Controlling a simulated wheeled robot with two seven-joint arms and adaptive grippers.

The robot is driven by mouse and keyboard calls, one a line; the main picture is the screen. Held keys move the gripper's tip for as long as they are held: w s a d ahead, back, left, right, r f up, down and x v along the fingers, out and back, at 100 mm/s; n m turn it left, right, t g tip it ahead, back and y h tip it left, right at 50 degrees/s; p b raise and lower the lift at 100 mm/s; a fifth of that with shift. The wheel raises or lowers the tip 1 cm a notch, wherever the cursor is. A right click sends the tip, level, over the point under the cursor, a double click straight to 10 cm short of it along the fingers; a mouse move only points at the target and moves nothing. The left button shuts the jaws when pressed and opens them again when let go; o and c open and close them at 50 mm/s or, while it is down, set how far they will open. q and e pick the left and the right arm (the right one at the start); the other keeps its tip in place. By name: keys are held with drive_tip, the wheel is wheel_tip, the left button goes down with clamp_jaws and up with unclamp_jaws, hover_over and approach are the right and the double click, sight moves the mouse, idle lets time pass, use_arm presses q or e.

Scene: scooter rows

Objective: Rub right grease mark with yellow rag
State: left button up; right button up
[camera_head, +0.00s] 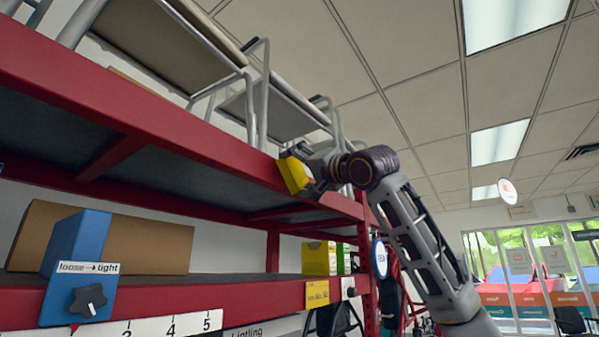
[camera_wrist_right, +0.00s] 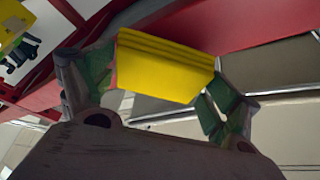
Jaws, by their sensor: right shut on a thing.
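The yellow rag (camera_head: 294,175) is a folded block held in my right gripper (camera_head: 311,176), up at the red upper shelf beam in the head view. In the right wrist view, the rag (camera_wrist_right: 165,66) sits between the two green-padded fingers of the right gripper (camera_wrist_right: 155,85), close to the red beam. I cannot tell whether the rag touches the beam. No grease mark can be made out; the rag and gripper may cover it. My left gripper is not in view.
The red upper beam (camera_head: 150,118) runs across the rack. Metal frames (camera_head: 262,95) stand above. Free room lies to the right.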

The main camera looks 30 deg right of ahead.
sight(306, 178)
drive_tip(key=shift+w+a, duration=0.25)
drive_tip(key=shift+w, duration=0.25)
drive_tip(key=shift+w+a, duration=0.2)
drive_tip(key=shift+w, duration=0.3)
idle(1.2)
drive_tip(key=shift+d, duration=0.15)
drive_tip(key=shift+w+d, duration=0.35)
drive_tip(key=shift+d, duration=0.5)
drive_tip(key=shift+w+d, duration=0.35)
drive_tip(key=shift+d, duration=0.6)
drive_tip(key=shift+w+d, duration=0.1)
drive_tip(key=shift+w+d, duration=0.4)
drive_tip(key=shift+d, duration=0.45)
drive_tip(key=shift+w+d, duration=0.4)
drive_tip(key=shift+d, duration=0.4)
drive_tip(key=shift+d, duration=0.2)
drive_tip(key=shift+w+d, duration=0.4)
drive_tip(key=shift+d, duration=0.45)
drive_tip(key=shift+w+d, duration=0.4)
drive_tip(key=shift+d, duration=0.4)
drive_tip(key=shift+a, duration=0.1)
